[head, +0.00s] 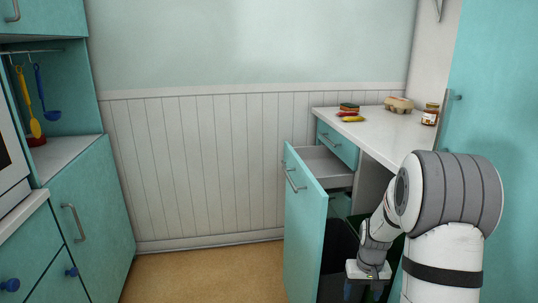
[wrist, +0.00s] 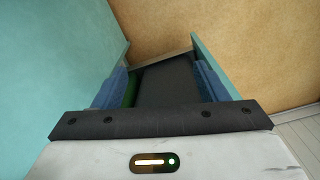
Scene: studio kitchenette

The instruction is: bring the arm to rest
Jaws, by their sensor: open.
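My gripper (head: 361,291) points down over the open pull-out cabinet at the right in the head view. In the wrist view its two blue-padded fingers (wrist: 162,82) stand apart, with nothing seen between them. The pull-out's tall teal front (head: 304,232) stands to the left of my gripper in the head view. Dark and green bin parts show below and behind my gripper, partly hidden by my arm. My arm bends down from the right, in front of the counter.
A white counter (head: 385,134) holds a sandwich-like item (head: 349,107), a red and yellow item, an egg carton (head: 399,104) and a jar (head: 430,114). Below it, a drawer (head: 337,144) shows beside the pull-out. The floor (head: 205,272) to the left is clear, up to the left cabinets (head: 95,215).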

